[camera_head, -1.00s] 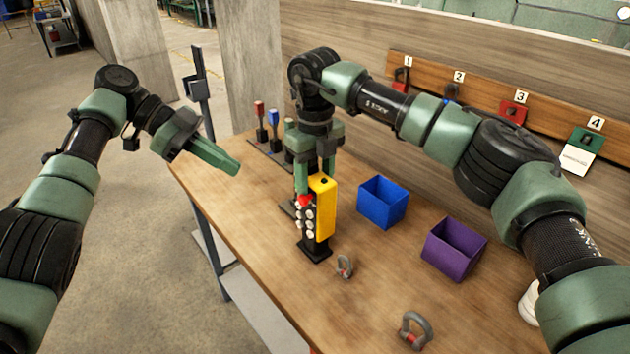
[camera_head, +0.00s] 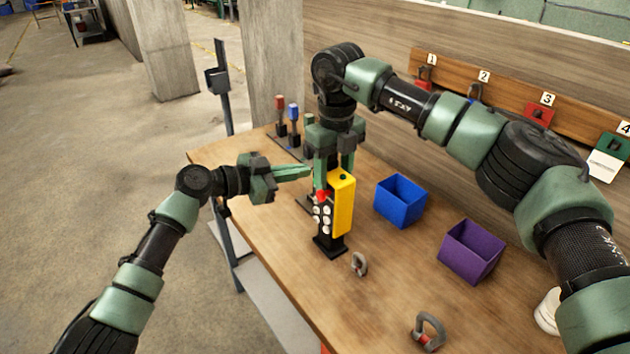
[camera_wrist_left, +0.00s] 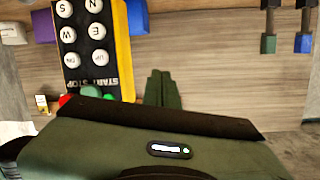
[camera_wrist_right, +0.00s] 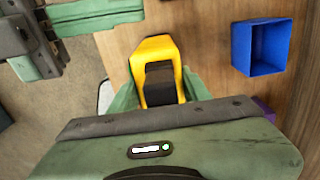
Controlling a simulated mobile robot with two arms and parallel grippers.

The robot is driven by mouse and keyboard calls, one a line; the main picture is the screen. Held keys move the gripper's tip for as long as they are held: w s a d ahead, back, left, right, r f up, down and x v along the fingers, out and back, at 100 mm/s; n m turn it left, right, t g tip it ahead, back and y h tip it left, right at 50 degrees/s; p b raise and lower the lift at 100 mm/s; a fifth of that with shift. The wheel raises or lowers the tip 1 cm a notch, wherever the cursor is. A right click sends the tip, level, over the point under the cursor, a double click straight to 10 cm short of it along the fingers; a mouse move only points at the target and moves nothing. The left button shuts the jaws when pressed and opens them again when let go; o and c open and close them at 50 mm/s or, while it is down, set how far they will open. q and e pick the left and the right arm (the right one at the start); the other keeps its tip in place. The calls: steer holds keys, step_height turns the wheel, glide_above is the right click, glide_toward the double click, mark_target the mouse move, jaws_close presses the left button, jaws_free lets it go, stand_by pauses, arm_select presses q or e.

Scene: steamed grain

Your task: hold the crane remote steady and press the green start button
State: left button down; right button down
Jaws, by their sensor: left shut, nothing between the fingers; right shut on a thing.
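The crane remote (camera_head: 342,208) is yellow with a black face and white buttons. It stands upright on a black base on the table. My right gripper (camera_head: 333,168) is shut on its upper part from above; the right wrist view also shows the yellow top (camera_wrist_right: 154,52) between the fingers. My left gripper (camera_head: 309,172) is shut and empty, level with the remote's top and just left of it; contact cannot be told. In the left wrist view its closed fingers (camera_wrist_left: 163,88) are beside the remote. There the green button (camera_wrist_left: 108,98) and red button (camera_wrist_left: 66,100) are partly hidden near the START STOP label.
A blue bin (camera_head: 400,201) and a purple bin (camera_head: 471,251) stand right of the remote. Two shackles (camera_head: 359,264) (camera_head: 428,332) lie in front. Red and blue handled levers (camera_head: 293,122) stand behind. A numbered board (camera_head: 500,95) hangs on the back wall.

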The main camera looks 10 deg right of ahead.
mark_target(332, 210)
arm_select(q)
steer(key=s+a+n+t+y, duration=0.6)
steer(key=s+n+t, duration=0.6)
steer(key=n, duration=0.5)
steer(key=a+r+t, duration=0.1)
steer(key=a+t, duration=0.1)
steer(key=shift+s+a+y, duration=0.25)
steer(key=shift+a+y, duration=0.05)
steer(key=shift+a, duration=0.1)
steer(key=w+d, duration=0.3)
steer(key=d, duration=0.5)
steer(key=shift+w, duration=0.4)
steer(key=shift+d, duration=0.15)
stand_by(0.5)
steer(key=shift+w+d, duration=0.15)
steer(key=shift+d, duration=0.1)
